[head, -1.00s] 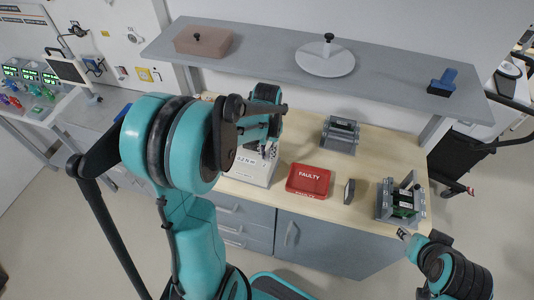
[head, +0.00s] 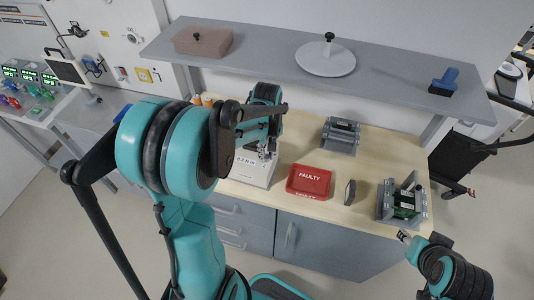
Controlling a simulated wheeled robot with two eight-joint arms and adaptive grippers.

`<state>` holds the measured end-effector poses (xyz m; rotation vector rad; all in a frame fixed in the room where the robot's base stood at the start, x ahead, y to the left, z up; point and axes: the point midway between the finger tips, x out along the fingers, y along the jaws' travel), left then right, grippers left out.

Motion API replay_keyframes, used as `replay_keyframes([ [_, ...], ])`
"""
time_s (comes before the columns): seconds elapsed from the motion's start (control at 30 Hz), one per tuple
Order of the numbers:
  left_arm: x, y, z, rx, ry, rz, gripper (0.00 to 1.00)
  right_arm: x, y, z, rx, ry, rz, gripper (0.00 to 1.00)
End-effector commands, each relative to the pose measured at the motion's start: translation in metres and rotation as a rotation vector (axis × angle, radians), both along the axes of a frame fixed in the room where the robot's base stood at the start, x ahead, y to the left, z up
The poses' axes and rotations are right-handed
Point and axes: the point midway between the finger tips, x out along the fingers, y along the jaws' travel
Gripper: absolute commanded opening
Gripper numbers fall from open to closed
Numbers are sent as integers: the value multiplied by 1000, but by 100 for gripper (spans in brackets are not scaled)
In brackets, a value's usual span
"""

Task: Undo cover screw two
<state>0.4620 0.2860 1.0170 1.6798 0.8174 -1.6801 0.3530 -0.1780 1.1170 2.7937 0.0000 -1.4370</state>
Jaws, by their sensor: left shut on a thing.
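A grey fixture (head: 384,203) holds a unit with a green board (head: 404,206) at the right end of the bench. Its screws are too small to make out. My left gripper (head: 266,153) is over a white tool stand (head: 256,174) with a torque label, far left of the fixture. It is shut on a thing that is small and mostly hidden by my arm. My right gripper (head: 403,237) is in front of the bench edge, just below the fixture. Its fingers are too small to judge.
A red FAULTY tray (head: 310,182) lies mid-bench, with a small dark upright block (head: 349,192) beside it. A second grey unit (head: 341,135) stands behind. A shelf (head: 390,79) overhangs the back, carrying a box, a white disc and a blue tool.

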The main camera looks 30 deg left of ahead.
Motion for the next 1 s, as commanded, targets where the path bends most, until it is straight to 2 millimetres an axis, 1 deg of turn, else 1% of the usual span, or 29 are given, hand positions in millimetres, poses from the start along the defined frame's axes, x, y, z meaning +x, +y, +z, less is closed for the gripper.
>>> replay_keyframes([
  [0.23, 0, 0, 0, 0, 0, 54, 0, 0, 0, 0, 0, 0, 0, 40],
  [0.67, 0, 0, 0, 0, 0, 61, 0, 0, 0, 0, 0, 0, 0, 40],
  [0.7, 0, 0, 0, 0, 0, 61, 25, 0, 0, 0, 0, 0, 0, 40],
  [0.73, 0, 0, 0, 0, 0, 61, 33, 0, 0, 0, 0, 0, 0, 40],
  [0.77, 0, 0, 0, 0, 0, 61, 38, 0, 0, 0, 0, 0, 0, 40],
  [1.0, 0, 0, 0, 0, 0, 61, 38, 0, 0, 0, 0, 0, 0, 40],
])
